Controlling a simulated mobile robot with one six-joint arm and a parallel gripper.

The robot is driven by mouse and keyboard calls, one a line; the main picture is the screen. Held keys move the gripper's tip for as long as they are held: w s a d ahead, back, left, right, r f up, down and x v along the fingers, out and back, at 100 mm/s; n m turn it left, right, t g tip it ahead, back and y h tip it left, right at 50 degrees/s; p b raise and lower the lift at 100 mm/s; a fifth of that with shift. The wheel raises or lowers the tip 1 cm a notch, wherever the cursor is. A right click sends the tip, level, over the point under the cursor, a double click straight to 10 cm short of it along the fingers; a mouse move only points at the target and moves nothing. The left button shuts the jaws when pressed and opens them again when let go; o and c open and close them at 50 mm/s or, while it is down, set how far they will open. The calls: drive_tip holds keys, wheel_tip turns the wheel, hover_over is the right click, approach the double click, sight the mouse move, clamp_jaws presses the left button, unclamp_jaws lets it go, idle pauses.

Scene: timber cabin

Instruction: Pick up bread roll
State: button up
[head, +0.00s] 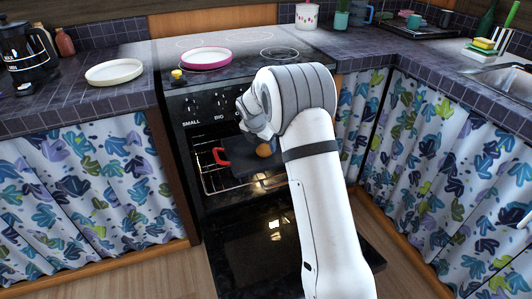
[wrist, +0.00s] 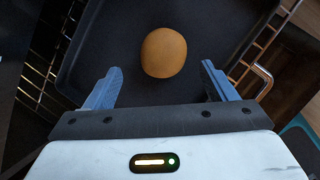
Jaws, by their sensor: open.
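The bread roll (wrist: 164,53) is round and golden brown. It lies on a dark baking tray (wrist: 110,45) and also shows in the head view (head: 264,151), partly beside my arm. The tray (head: 240,163) sits on a rack in the open oven. My gripper (wrist: 162,80) is open and empty, with its two blue-grey fingers apart. In the wrist view the roll appears just ahead of and between the fingertips. I cannot tell the height of the fingers above the tray.
The oven door (head: 255,245) hangs open below the wire rack (head: 215,182). A red handle (head: 220,156) shows at the tray's left end. A pink-rimmed plate (head: 206,58) sits on the stove top, a white plate (head: 114,72) on the left counter. Curtained cabinets flank the oven.

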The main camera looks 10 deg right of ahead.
sight(265, 147)
drive_tip(key=x, duration=0.1)
drive_tip(key=b+x, duration=0.1)
drive_tip(key=x, duration=0.3)
drive_tip(key=shift+w+d+r+b, duration=0.1)
drive_tip(key=shift+d+b, duration=0.2)
drive_tip(key=shift+d, duration=0.1)
drive_tip(key=shift+r, duration=0.1)
drive_tip(key=c, duration=1.1)
